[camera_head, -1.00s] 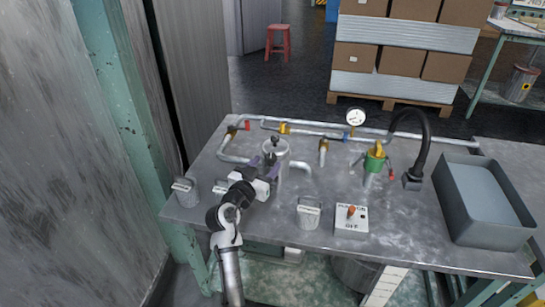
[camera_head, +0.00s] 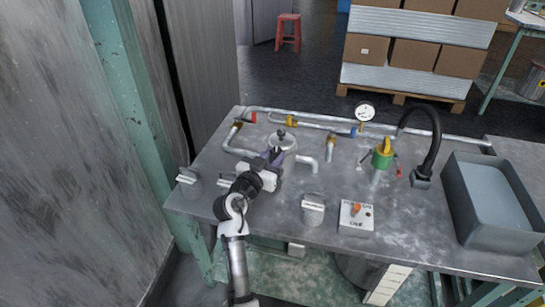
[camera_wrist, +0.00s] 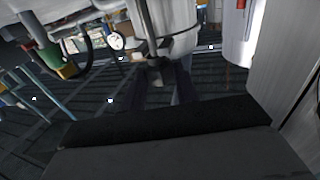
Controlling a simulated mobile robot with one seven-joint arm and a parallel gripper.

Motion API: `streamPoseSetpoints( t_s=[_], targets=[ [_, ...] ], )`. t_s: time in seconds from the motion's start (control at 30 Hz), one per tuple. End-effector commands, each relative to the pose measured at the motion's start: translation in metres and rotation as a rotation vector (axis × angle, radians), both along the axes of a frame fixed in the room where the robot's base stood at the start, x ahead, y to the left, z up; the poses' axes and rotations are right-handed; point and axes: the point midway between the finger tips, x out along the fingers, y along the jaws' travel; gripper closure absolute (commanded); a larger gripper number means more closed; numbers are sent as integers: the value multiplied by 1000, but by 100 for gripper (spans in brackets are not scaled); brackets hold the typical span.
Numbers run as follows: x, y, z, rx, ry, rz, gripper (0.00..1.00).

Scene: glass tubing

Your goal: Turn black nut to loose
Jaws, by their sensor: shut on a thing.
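A silver cylindrical vessel (camera_head: 283,145) stands on the metal bench at the end of the left pipe run, with a small dark fitting on its lid. My gripper (camera_head: 271,157), with purple fingers, reaches to the near left side of this vessel's top. In the wrist view, the view is tilted and the pale vessel (camera_wrist: 165,25) fills the top. A dark rod runs along it to the black nut (camera_wrist: 155,63), between my gripper's fingertips (camera_wrist: 158,72). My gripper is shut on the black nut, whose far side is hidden.
Pipes with a gauge (camera_head: 364,113) run along the bench's back. A green and yellow valve (camera_head: 382,153) and a black hose (camera_head: 428,145) stand right of the vessel. A switch box (camera_head: 356,217), weights (camera_head: 313,209) and a grey bin (camera_head: 490,200) lie around the bench.

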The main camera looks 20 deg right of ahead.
Motion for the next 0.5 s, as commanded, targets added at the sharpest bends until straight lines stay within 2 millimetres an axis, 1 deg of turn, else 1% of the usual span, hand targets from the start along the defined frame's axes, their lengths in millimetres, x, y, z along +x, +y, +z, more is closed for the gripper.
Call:
streamPoseSetpoints(
  t_s=[0.13,0.5],
  targets=[
    [-1,-2,2,2,5,48,93],
    [-2,-5,6,2,13,284,93]
  ],
)
